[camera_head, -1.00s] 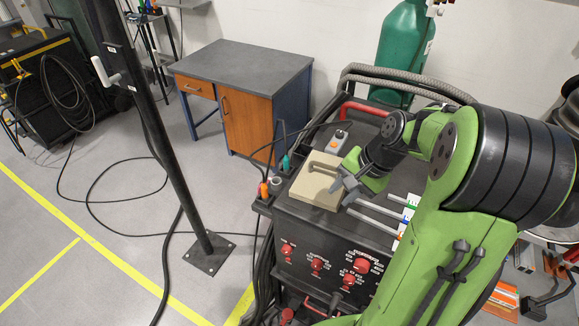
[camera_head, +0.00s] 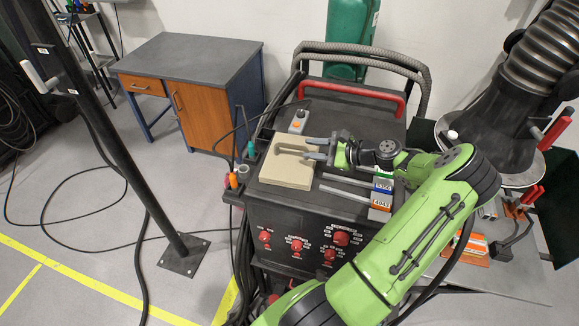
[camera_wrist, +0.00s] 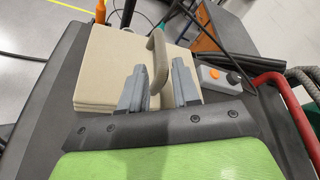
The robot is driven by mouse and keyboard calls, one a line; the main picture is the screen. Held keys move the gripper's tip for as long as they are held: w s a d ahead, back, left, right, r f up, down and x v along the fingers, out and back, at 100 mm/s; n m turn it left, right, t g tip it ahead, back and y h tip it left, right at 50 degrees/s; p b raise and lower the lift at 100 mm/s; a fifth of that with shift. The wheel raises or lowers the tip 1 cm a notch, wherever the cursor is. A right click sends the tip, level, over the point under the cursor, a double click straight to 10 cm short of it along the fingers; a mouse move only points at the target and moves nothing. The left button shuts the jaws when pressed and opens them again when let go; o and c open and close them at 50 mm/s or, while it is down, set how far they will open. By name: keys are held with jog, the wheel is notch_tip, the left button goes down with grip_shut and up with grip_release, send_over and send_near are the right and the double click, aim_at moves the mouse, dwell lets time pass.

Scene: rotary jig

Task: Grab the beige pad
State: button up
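The beige pad (camera_head: 287,171) is a square block with a raised handle (camera_head: 291,150), lying flat on the left end of the black cart top. In the wrist view, the pad (camera_wrist: 104,58) lies ahead, and its arched handle (camera_wrist: 157,52) stands up near its right side. My gripper (camera_head: 309,148) is beside the right end of the handle. In the wrist view, my gripper (camera_wrist: 159,80) is open, with the near end of the handle between its grey fingers, closer to the left one. Whether a finger touches the handle cannot be told.
A grey control box (camera_head: 299,121) with an orange button sits behind the pad. Orange (camera_head: 233,181) and teal (camera_head: 251,149) tool handles stand along the cart's left edge. Labelled boxes (camera_head: 382,193) and grey bars lie to the right. A red rail (camera_head: 352,91) runs along the back.

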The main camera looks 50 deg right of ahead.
aim_at(301, 148)
jog(key=shift+x, duration=0.85)
jog(key=b+x, duration=0.4)
jog(key=x, duration=0.1)
jog(key=shift+s+d+f, duration=0.1)
jog(key=shift+f, duration=0.15)
jog(key=shift+r, duration=0.2)
grip_shut()
